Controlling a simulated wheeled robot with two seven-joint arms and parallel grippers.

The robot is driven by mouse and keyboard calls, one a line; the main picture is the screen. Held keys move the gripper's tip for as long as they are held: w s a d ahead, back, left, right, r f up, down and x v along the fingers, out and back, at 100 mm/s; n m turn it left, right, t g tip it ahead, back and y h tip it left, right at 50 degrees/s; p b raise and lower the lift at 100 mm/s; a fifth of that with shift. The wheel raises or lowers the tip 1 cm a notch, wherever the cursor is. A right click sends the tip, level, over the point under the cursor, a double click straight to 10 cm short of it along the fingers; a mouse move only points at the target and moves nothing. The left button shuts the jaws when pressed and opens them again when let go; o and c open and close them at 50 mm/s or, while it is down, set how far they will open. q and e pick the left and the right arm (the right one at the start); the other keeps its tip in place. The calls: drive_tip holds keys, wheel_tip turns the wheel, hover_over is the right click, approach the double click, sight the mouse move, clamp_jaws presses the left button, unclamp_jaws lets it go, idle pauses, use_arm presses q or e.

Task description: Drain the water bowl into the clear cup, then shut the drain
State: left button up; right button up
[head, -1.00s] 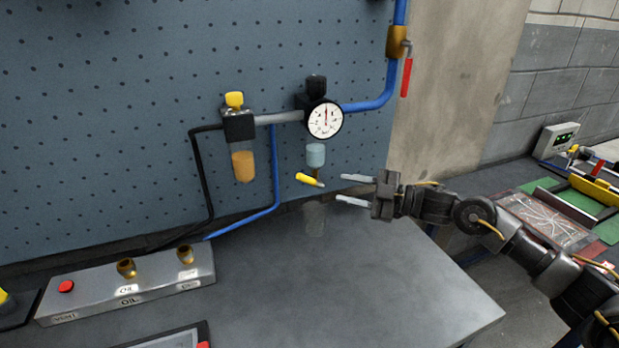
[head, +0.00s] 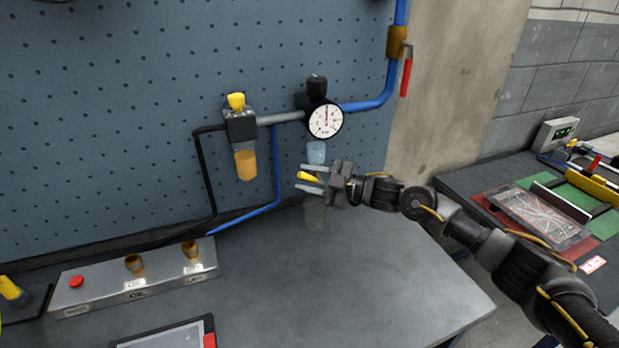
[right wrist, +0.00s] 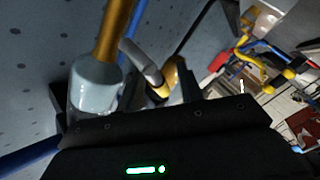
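The water bowl (head: 316,153) is a pale blue, see-through bowl under the round gauge. A yellow drain lever (head: 307,176) sits just below it. The clear cup (head: 314,214) stands on the bench under the bowl, faint and partly hidden by my gripper. My right gripper (head: 311,178) is open, with one finger above the lever and one below it; contact cannot be told. In the right wrist view, a yellow part (right wrist: 171,75) shows between the fingers, beside a pale cylinder. My left gripper is out of view.
The gauge (head: 325,120) is just above. An amber oil bowl (head: 245,165) hangs to the left. A metal block (head: 135,281) with a red button stands at the bench's left. A red-handled valve (head: 406,77) is upper right. The bench's middle is clear.

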clamp_jaws()
drive_tip(key=shift+f+b, duration=0.15)
drive_tip(key=shift+b, duration=0.3)
drive_tip(key=shift+d+m+t+y+b, duration=0.25)
drive_tip(key=shift+m+t+y+b, duration=0.35)
drive_tip(key=shift+m+b, duration=0.4)
drive_tip(key=shift+w+d+r+m+t+y+b, duration=0.15)
drive_tip(key=shift+d+r+m+t+y+b, duration=0.15)
drive_tip(key=shift+r+m+y+b, duration=0.25)
drive_tip(key=shift+r, duration=0.2)
